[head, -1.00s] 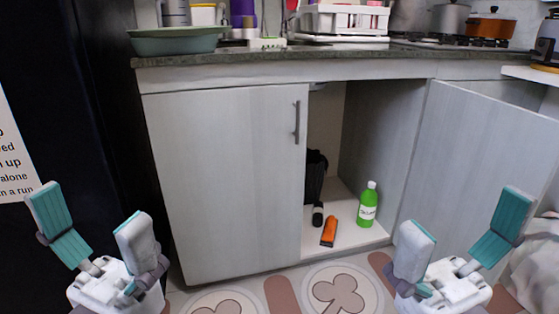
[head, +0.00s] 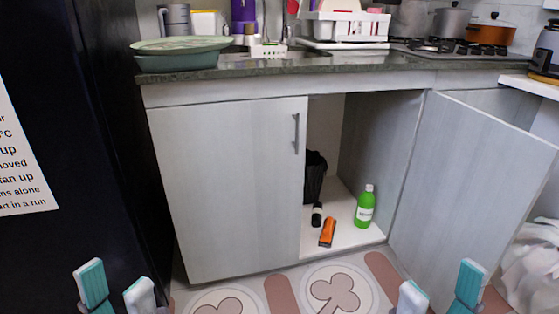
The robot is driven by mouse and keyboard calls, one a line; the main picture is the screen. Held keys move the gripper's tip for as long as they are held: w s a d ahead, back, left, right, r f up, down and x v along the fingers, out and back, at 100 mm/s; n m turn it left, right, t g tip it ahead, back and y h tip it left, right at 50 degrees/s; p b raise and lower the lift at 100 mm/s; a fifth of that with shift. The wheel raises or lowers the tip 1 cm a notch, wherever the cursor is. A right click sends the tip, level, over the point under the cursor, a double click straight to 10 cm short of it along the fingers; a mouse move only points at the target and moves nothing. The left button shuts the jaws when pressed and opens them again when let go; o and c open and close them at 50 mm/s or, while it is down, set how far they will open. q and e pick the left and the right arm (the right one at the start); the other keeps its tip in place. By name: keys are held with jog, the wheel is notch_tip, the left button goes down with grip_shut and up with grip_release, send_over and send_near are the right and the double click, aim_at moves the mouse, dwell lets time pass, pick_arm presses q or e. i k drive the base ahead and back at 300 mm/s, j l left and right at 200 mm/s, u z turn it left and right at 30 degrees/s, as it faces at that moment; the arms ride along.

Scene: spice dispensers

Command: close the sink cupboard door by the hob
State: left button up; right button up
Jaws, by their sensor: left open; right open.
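The sink cupboard door by the hob (head: 462,182) is the right-hand door and stands wide open, swung out toward me on its right-side hinge. The hob (head: 455,46) is on the counter above it. The left cupboard door (head: 230,185) is shut and has a vertical handle (head: 296,133). The lower parts of both grippers are cut off.
Inside the cupboard are a green bottle (head: 365,207), an orange item (head: 328,233), a small dark bottle (head: 317,214) and a black bin (head: 315,178). A white bag (head: 530,260) lies right of the open door. A dark fridge (head: 90,130) stands at left.

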aim_at(474, 177)
jog(key=l+u, duration=0.2)
jog(key=l, duration=0.45)
jog(key=i+l+u, duration=0.2)
jog(key=l, duration=0.5)
jog(key=k+l+u, duration=0.2)
jog(key=l, duration=0.4)
jog(key=l+u, duration=0.2)
jog(key=l, duration=0.5)
jog(key=k+l+u, duration=0.2)
jog(key=l, duration=0.45)
jog(key=i, duration=0.1)
